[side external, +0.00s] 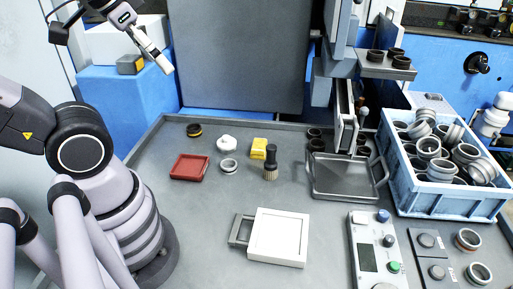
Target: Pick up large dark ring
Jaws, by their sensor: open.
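Several dark rings are in view, and I cannot tell for sure which is the large one. A dark round piece (194,130) with a yellowish edge lies alone at the back left of the grey table. Dark rings (401,62) sit on the small shelf of the machine at the upper right. More dark rings (316,145) stand behind the metal tray, partly hidden by the machine.
A red tray (190,167), a light ring (229,166), a yellow block (259,148) and a dark upright brush-like tool (270,164) stand mid-table. A white square plate (278,236) lies in front. A blue crate (450,203) of metallic rings and a control panel (375,255) are right.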

